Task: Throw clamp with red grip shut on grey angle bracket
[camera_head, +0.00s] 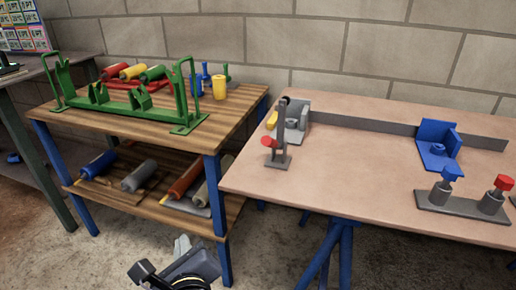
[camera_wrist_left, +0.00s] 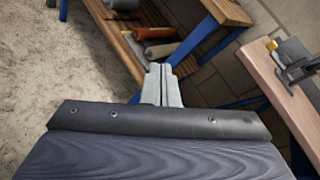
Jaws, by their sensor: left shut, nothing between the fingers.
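The clamp with the red grip (camera_head: 281,140) stands at the left end of the pinkish-brown table. Its grey arm points up, with a dark tip at the top; its red grip (camera_head: 267,142) sits low at the left. The grey angle bracket (camera_head: 300,118) stands just behind the clamp, partly hidden by its arm. I cannot tell whether the clamp touches it. Both show at the right edge of the left wrist view, bracket (camera_wrist_left: 291,50) and clamp (camera_wrist_left: 300,75). My left gripper (camera_head: 182,243) is shut and empty, low in front of the shelf and well left of the clamp. My right gripper is out of view.
A blue bracket (camera_head: 436,143) and a grey plate (camera_head: 458,206) with blue and red knobs stand farther right. A grey rail (camera_head: 370,125) runs along the table's back. The wooden shelf unit (camera_head: 225,112) at left holds a green rack (camera_head: 130,103) and several coloured cylinders.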

